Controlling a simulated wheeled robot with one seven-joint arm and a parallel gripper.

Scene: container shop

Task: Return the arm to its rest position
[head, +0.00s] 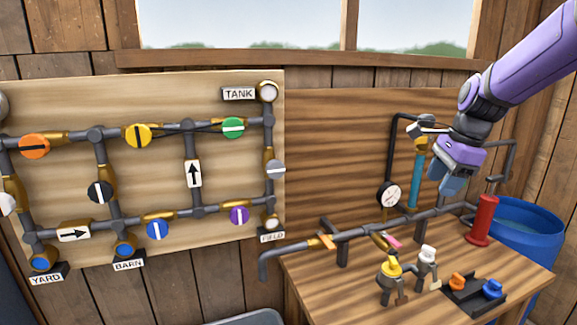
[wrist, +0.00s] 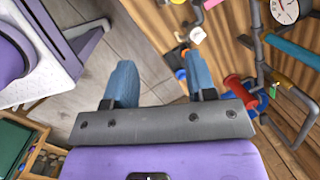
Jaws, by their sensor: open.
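My purple arm reaches in from the upper right in the head view. My gripper (head: 452,178) hangs over the right side of the wooden workbench (head: 325,284), in front of the pipework and apart from it. In the wrist view my gripper (wrist: 162,85) has its two blue fingers well apart. Nothing is between them, and grey floor shows below. The gripper is open and empty.
A red cylinder (head: 482,222), a blue barrel (head: 524,226), a gauge (head: 390,195) and a light-blue tube (head: 415,180) are near my gripper. Several small valves and a black tray (head: 462,297) are on the bench. A valve board (head: 60,100) is at left.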

